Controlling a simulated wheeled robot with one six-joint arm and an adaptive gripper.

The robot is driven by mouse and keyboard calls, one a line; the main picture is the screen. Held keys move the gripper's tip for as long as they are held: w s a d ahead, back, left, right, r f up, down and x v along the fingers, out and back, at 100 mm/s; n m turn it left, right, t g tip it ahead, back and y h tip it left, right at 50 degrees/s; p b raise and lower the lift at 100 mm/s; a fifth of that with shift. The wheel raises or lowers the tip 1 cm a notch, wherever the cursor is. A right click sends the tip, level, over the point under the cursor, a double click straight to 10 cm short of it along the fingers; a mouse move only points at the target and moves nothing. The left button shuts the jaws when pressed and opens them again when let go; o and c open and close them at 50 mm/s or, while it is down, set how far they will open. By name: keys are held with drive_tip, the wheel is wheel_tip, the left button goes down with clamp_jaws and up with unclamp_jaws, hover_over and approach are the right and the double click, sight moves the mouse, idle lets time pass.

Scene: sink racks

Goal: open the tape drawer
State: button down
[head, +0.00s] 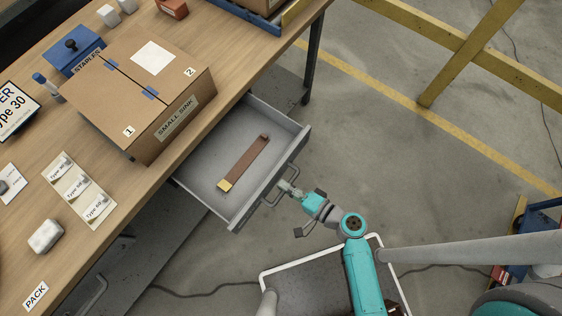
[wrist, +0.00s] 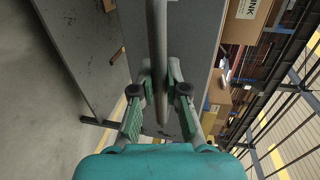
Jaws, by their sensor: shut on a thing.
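The tape drawer (head: 205,186) is a grey drawer under the wooden bench, and it stands well out from the bench. Inside it lies a brown strip with a yellow end (head: 243,163). My gripper (head: 288,187) is at the drawer's front, shut on the bar handle (head: 271,201). In the wrist view the handle (wrist: 157,45) runs down between the fingers of my gripper (wrist: 159,90), with the grey drawer front (wrist: 195,30) behind it.
A cardboard box (head: 140,85) marked "SMALL SINK" sits on the bench (head: 120,230) above the drawer. Another handle (head: 93,295) shows below the bench edge. A yellow rail (head: 450,50) stands at the upper right.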

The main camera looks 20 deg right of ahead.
drive_tip(key=shift+s+d, duration=0.15)
drive_tip(key=c, duration=1.2)
unclamp_jaws()
drive_tip(key=v, duration=0.7)
drive_tip(key=shift+s+d, duration=0.1)
drive_tip(key=shift+s, duration=0.1)
